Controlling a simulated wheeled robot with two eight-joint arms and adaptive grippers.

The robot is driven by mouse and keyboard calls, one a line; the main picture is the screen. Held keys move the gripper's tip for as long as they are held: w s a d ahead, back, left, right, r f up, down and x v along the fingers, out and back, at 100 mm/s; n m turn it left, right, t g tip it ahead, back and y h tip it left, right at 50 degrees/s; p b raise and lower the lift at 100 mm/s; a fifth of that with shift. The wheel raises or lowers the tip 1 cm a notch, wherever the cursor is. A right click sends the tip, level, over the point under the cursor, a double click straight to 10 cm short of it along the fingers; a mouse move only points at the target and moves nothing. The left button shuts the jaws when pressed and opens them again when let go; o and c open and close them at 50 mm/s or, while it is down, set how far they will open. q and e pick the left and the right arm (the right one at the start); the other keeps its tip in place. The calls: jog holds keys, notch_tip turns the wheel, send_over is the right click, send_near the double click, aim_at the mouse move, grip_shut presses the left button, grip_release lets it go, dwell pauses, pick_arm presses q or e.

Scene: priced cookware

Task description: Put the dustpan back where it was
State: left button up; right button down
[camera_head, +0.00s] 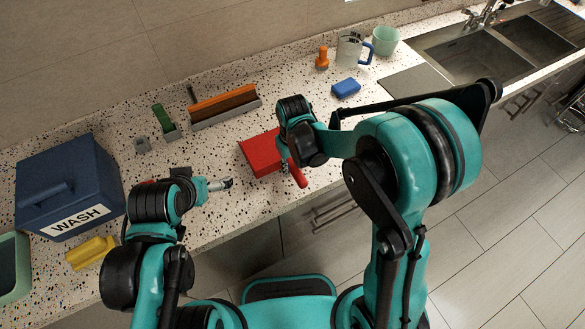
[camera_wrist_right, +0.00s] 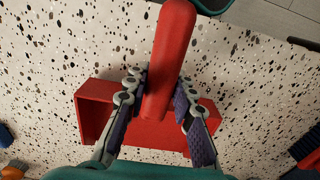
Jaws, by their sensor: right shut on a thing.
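The red dustpan (camera_head: 260,154) is at the middle of the counter, near its front edge. Its red handle (camera_head: 298,175) points toward the front edge. In the right wrist view the handle (camera_wrist_right: 172,55) runs up between the fingers of my right gripper (camera_wrist_right: 160,108), which is shut on it. The pan (camera_wrist_right: 93,112) lies beyond the fingers, over the speckled counter; I cannot tell whether it touches. My left gripper (camera_head: 218,184) is over the counter left of the dustpan, apart from it; its jaw opening is not clear.
Behind are a green-handled brush (camera_head: 163,118), a grey holder with an orange-brown brush (camera_head: 225,105), an orange object (camera_head: 321,60), a blue sponge (camera_head: 346,88) and a pitcher (camera_head: 349,50). The sink (camera_head: 465,62) is at right.

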jog(key=shift+f, duration=0.4)
jog(key=c, duration=1.3)
grip_release()
